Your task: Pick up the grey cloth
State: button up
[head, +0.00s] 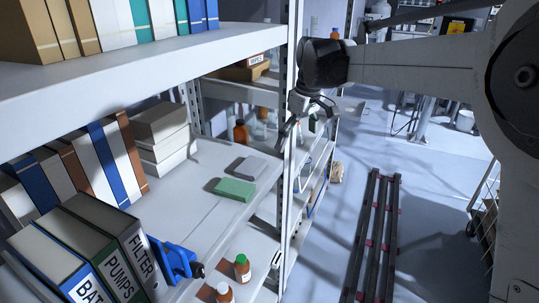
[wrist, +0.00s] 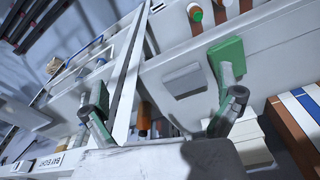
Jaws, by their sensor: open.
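The grey cloth (head: 246,167) is a flat, folded-looking block lying on the white middle shelf, near its right edge. In the wrist view the grey cloth (wrist: 186,80) shows between my finger lines, nearer the right finger. A green cloth (head: 233,189) lies just in front of it; in the wrist view the green cloth (wrist: 229,56) is partly behind my right finger. My gripper (head: 309,122) is open and empty. It hangs right of the grey cloth and apart from it, by the rack upright.
A rack upright (head: 292,120) stands between the cloth and my gripper. An upper shelf (head: 190,62) overhangs the left side. White boxes (head: 163,140), binders (head: 108,248) and a blue tool (head: 176,262) share the shelf. Brown bottles (head: 242,268) stand lower down. The aisle floor is at right.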

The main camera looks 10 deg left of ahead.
jog(key=w+a+f+n+g, duration=0.1)
jog(key=w+a+f, duration=0.1)
jog(key=a, duration=0.2)
jog(key=w+a+f+n, duration=0.1)
jog(key=a+f, duration=0.2)
jog(key=a, duration=0.2)
jog(key=n+p, duration=0.2)
jog(key=p, duration=0.1)
send_over(251, 165)
jog(key=shift+s+d+f, duration=0.1)
jog(key=shift+d+f, duration=0.25)
jog(key=shift+f, duration=0.2)
jog(key=shift+a+f, duration=0.2)
jog(key=shift+f, duration=0.05)
jog(key=shift+a+f, duration=0.1)
jog(key=shift+f, duration=0.7)
notch_tip(251, 165, down, 6)
jog(key=shift+r+p, duration=0.15)
jog(key=shift+p, duration=0.7)
jog(key=c, duration=1)
jog(key=shift+o, duration=0.2)
